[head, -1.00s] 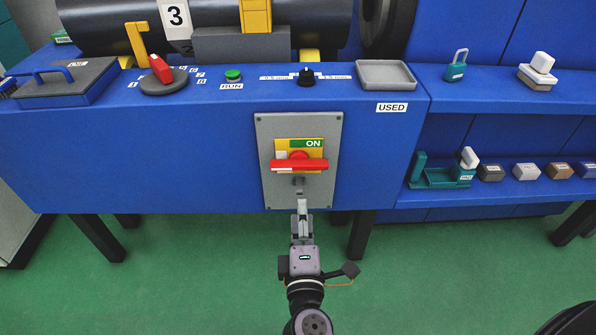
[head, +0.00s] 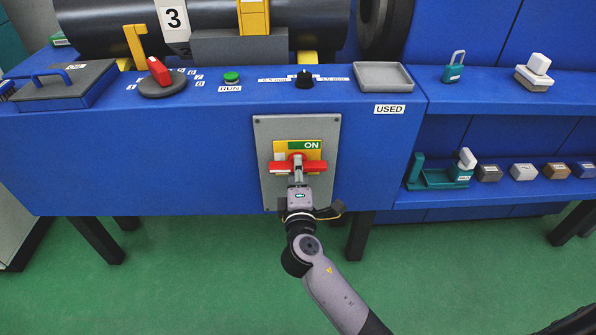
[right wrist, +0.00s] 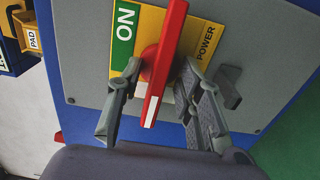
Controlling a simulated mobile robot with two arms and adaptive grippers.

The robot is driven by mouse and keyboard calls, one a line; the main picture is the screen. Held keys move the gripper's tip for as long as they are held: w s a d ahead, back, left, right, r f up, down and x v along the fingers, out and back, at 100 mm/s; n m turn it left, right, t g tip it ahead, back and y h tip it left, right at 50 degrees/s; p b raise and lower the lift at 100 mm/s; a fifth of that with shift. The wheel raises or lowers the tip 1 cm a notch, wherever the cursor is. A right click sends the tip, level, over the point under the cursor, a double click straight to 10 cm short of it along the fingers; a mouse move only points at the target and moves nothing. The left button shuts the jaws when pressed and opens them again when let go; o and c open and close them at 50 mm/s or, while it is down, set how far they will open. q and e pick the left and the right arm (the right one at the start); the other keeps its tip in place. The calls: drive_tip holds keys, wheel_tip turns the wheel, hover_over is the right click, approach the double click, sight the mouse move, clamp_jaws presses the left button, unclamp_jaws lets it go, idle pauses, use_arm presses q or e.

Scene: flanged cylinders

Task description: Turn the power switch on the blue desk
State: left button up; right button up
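The power switch is a red bar handle (head: 317,167) on a yellow plate (head: 284,147) marked ON, set on a grey panel (head: 264,175) on the front of the blue desk (head: 140,155). The bar lies level in the head view. My right gripper (head: 297,166) is at the middle of the bar. In the right wrist view, the fingers of my right gripper (right wrist: 160,75) stand apart on either side of the red handle (right wrist: 166,45), near its hub. I cannot tell whether they touch it. The word POWER shows there too. My left gripper is not in view.
The desk top holds a red-handled selector (head: 160,75), a green RUN button (head: 231,77), a black knob (head: 305,78) and a grey tray (head: 384,77). A shelf to the right holds several small blocks. A grey bracket (right wrist: 229,85) sticks out of the panel beside the right finger.

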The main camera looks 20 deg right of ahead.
drive_tip(key=shift+c, duration=0.5)
clamp_jaws()
